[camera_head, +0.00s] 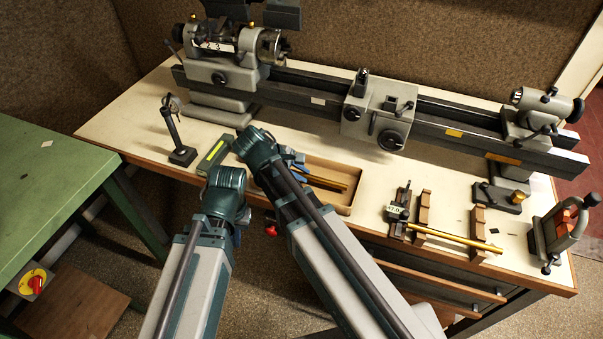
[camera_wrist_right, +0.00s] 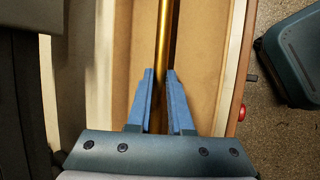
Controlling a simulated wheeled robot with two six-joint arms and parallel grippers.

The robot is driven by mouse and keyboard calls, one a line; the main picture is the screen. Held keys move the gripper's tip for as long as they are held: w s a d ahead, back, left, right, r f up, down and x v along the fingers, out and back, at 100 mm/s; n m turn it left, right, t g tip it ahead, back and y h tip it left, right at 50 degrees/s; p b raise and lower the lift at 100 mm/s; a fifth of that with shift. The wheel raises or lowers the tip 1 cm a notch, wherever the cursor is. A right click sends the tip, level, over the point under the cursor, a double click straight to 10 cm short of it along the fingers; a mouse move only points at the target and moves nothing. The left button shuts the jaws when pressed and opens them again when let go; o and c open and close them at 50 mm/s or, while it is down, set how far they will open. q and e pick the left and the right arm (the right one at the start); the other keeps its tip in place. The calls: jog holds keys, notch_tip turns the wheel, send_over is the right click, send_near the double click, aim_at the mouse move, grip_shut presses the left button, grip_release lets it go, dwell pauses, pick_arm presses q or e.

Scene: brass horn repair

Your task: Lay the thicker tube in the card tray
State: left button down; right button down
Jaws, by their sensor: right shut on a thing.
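The card tray (camera_head: 354,181) lies on the bench in front of the lathe. A brass tube (camera_head: 325,183) is inside it, lengthwise; in the right wrist view the same tube (camera_wrist_right: 162,45) runs between two blue fingers. My right gripper (camera_wrist_right: 159,75) is shut on this tube, low over the tray; in the head view my arm partly hides it. A second brass tube (camera_head: 455,239) rests across wooden supports to the right. I cannot tell by eye which tube is thicker. My left arm ends left of the tray, with its fingers hidden.
A measuring stand (camera_head: 398,210) stands beside the left wooden support (camera_head: 423,213). A small post stand (camera_head: 180,140) is at the left of the bench. The lathe (camera_head: 380,115) fills the back. A green table (camera_head: 45,175) is at the left.

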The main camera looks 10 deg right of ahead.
jog(key=shift+f+b, duration=0.4)
jog(key=shift+f, duration=0.15)
dwell(0.4)
jog(key=c, duration=0.7)
grip_release()
jog(key=shift+c, duration=0.2)
jog(key=shift+s, duration=0.1)
jog(key=c, duration=0.3)
jog(key=o, duration=0.3)
jog(key=shift+a, duration=0.1)
jog(key=shift+r, duration=0.1)
